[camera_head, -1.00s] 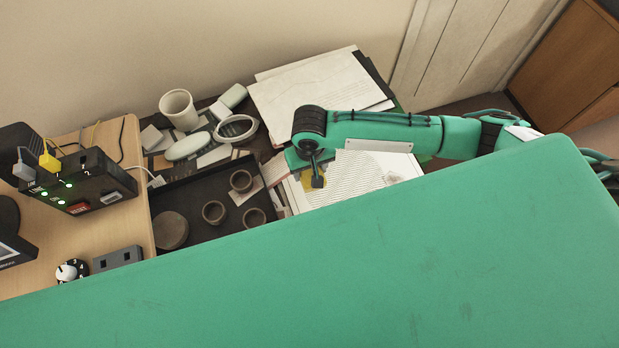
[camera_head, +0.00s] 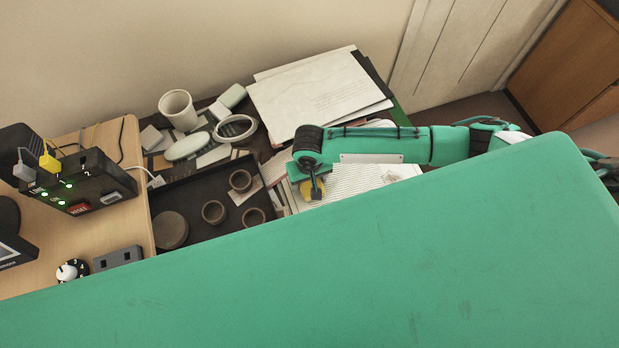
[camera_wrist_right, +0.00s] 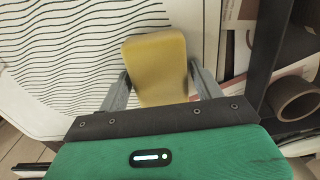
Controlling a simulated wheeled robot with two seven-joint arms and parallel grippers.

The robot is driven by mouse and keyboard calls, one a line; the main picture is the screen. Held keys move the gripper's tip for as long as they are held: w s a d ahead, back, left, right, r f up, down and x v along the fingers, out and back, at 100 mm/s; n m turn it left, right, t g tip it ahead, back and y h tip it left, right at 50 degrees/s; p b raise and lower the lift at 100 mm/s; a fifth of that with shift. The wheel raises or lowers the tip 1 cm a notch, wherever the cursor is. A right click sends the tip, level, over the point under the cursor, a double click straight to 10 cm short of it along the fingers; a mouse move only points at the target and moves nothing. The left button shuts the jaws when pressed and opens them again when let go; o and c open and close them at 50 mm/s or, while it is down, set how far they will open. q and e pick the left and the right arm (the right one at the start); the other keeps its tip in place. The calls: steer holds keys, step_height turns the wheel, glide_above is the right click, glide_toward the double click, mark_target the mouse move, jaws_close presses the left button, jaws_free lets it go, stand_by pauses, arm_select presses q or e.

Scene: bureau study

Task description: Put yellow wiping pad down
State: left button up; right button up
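The yellow wiping pad (camera_head: 308,194) is under my right gripper (camera_head: 315,188), over a paper with wavy lines (camera_head: 345,184). In the right wrist view the pad (camera_wrist_right: 156,62) sits between the two grey fingers of my right gripper (camera_wrist_right: 160,85), with a finger close against each side. It looks held. I cannot tell whether its underside touches the paper. My left gripper is not in view.
A dark tray (camera_head: 183,190) with brown cups (camera_head: 240,181) lies left of the pad. Behind it are a white cup (camera_head: 177,107), a ring-shaped dish (camera_head: 235,128) and a stack of papers (camera_head: 320,95). A black box (camera_head: 85,180) with cables stands on the wooden surface at left.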

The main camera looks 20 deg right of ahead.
steer(key=shift+o, duration=0.7)
step_height(320, 180, up, 12)
steer(key=shift+r, duration=0.15)
steer(key=shift+s, duration=0.1)
stand_by(0.4)
